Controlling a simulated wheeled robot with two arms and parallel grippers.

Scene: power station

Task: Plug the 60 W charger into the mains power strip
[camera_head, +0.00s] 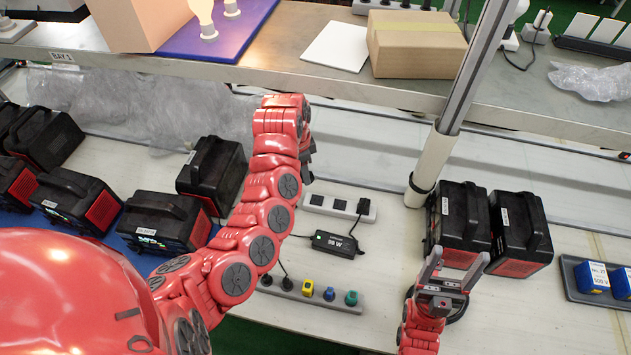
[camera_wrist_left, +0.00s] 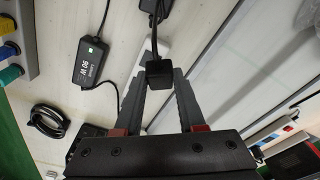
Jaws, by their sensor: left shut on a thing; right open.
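My left gripper (camera_head: 306,150) is above the bench, left of the pale power strip (camera_head: 325,204), its jaws mostly hidden by my arm. In the left wrist view it (camera_wrist_left: 162,100) is shut on a black plug (camera_wrist_left: 160,75) with a cable running up from it. Which charger this cable belongs to cannot be told. A black charger (camera_head: 333,243), apparently labelled 90 W, lies below that strip and also shows in the left wrist view (camera_wrist_left: 88,62). A black plug (camera_head: 363,206) sits at the strip's right end. My right gripper (camera_head: 458,258) is open and empty.
A front strip (camera_head: 345,304) holds black, yellow, blue and green plugs. Black battery units (camera_head: 463,215) stand behind my right gripper; others (camera_head: 211,170) stand at left. A metal post (camera_head: 450,120) and the raised shelf (camera_head: 380,95) bound the space. Coiled cable (camera_wrist_left: 48,120) lies near.

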